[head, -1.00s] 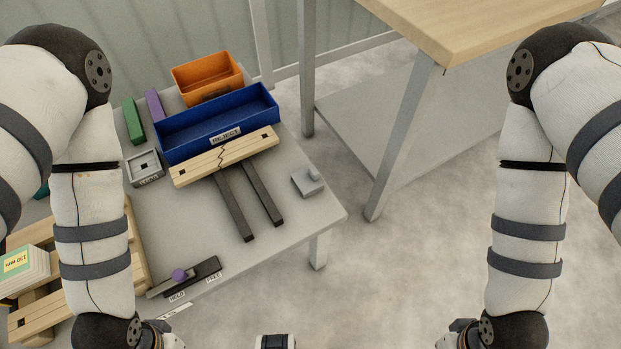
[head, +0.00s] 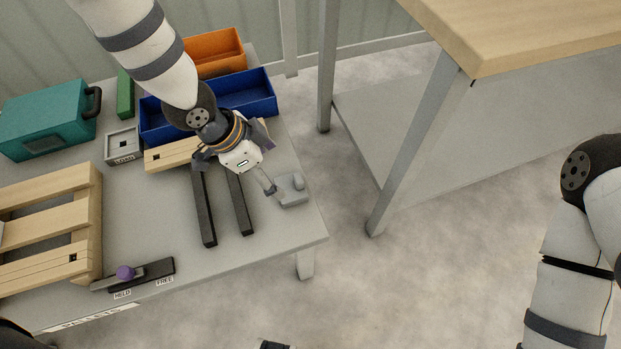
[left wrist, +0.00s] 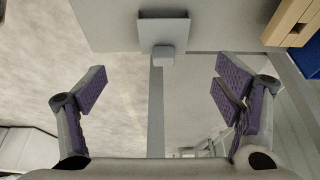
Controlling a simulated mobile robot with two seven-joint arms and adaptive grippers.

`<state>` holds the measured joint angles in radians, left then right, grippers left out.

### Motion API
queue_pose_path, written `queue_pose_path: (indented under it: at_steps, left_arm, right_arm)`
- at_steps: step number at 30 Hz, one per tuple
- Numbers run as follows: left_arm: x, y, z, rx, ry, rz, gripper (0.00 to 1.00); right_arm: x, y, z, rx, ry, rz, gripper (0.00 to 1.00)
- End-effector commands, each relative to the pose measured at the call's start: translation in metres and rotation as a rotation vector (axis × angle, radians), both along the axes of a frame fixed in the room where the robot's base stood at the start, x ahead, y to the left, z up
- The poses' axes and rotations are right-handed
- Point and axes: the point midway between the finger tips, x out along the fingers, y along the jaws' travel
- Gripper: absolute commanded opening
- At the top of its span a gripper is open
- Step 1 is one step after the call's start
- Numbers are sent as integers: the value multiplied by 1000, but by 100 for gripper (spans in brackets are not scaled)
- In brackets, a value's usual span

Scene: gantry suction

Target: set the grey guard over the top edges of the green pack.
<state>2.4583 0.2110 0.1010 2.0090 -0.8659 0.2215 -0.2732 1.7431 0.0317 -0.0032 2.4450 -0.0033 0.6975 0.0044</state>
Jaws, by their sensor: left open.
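The grey guard (head: 291,191), a small plate with a raised knob, lies on the table near its right edge. It also shows in the left wrist view (left wrist: 163,30), centred beyond the fingers. My left gripper (head: 254,168) is open and empty, just up and left of the guard in the head view. Its purple-padded fingers stand wide apart in the left wrist view (left wrist: 165,95).
Two dark rails (head: 203,208) lie left of the guard. A blue bin (head: 255,93), an orange bin (head: 222,55) and a teal case (head: 45,125) stand behind. A sliding lever with a purple knob (head: 125,272) sits at the front. A wooden-topped bench (head: 520,35) stands right.

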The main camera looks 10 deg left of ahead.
Motion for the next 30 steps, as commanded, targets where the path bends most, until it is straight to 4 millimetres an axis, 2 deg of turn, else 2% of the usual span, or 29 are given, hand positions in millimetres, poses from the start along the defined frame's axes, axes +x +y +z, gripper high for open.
queue_pose_path:
  at_steps: [1,3,8,15,23,24,29,30]
  left_arm:
    - [-1,-4,-17,1,11,-1,83]
    - [3,-9,-31,1,10,-2,83]
    - [9,-15,-48,-2,6,2,83]
    - [22,-24,-89,-2,8,2,83]
    - [24,-26,-94,-3,4,4,83]
    - [24,-26,-94,-3,4,4,81]
    - [24,-26,-94,-3,4,4,45]
    - [24,-26,-94,-3,4,4,41]
  right_arm:
    - [-4,0,-5,1,13,1,0]
    - [-7,0,-8,0,20,1,0]
    - [-9,0,-11,0,28,1,0]
    - [-15,0,-20,0,47,3,0]
    - [-15,0,-20,0,47,3,0]
    - [-15,0,-20,0,47,3,0]
    - [-15,0,-20,0,47,3,0]
    - [-15,0,-20,0,47,3,0]
